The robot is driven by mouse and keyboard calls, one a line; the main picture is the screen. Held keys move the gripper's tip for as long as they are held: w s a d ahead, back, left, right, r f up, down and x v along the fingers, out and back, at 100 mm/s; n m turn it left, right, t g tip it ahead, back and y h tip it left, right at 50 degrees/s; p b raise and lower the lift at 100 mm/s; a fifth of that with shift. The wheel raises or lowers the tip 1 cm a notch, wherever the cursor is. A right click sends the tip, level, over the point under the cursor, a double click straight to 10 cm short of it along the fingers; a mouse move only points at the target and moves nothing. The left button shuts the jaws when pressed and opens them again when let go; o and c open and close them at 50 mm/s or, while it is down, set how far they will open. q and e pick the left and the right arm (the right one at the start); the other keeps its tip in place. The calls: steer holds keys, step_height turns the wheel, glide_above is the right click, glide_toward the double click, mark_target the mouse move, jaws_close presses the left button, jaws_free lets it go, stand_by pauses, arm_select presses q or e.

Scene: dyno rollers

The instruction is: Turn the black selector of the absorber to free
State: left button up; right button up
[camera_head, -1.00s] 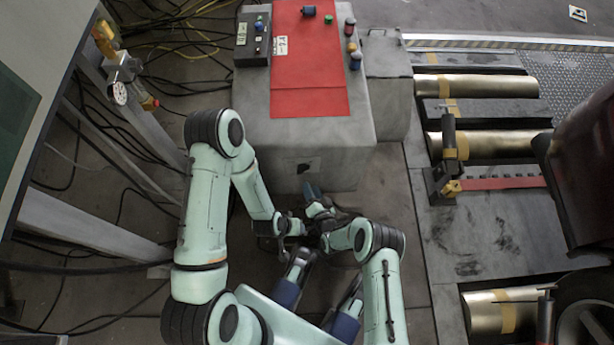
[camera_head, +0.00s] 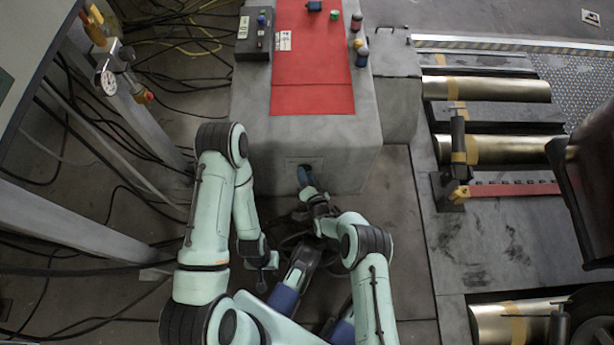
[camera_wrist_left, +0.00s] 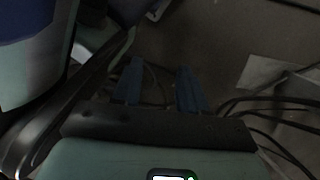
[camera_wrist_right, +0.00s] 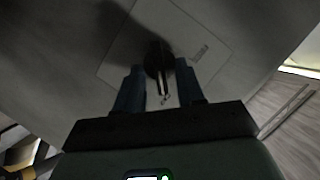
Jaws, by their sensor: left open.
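The black selector (camera_wrist_right: 158,62) sits on a pale square plate (camera_wrist_right: 130,50) in the right wrist view. A small label on the plate is too small to read. My right gripper (camera_wrist_right: 159,88) is open, its blue fingers on either side of the selector's near part; I cannot tell whether they touch it. In the head view the right gripper (camera_head: 306,178) is at the front face of the grey absorber box (camera_head: 345,160) and hides the selector. My left gripper (camera_head: 262,283) is low and away from the box; its wrist view shows it open and empty (camera_wrist_left: 160,88).
A red mat (camera_head: 312,95), a small control box (camera_head: 254,33) and several small objects lie on top of the grey box. Brass rollers (camera_head: 490,88) are at the right. Metal framing and a gauge (camera_head: 107,82) stand at the left, with cables on the floor.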

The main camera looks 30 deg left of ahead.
steer(key=shift+c, duration=0.3)
jaws_close()
arm_select(q)
steer(key=shift+w, duration=0.2)
steer(key=shift+s, duration=0.15)
arm_select(e)
steer(key=shift+s+a+n+t+h, duration=0.25)
steer(key=shift+n+t+h, duration=0.45)
steer(key=shift+n+h, duration=0.95)
steer(key=shift+s+a+n+t+h, duration=0.1)
steer(key=shift+a+n+t+h, duration=0.45)
steer(key=shift+n, duration=1.85)
steer(key=shift+s+a+n+t+h, duration=0.15)
steer(key=shift+n+t+h, duration=0.7)
steer(key=shift+n+h, duration=0.9)
steer(key=shift+d+n+y, duration=0.1)
steer(key=shift+n+y, duration=0.25)
steer(key=shift+n, duration=0.05)
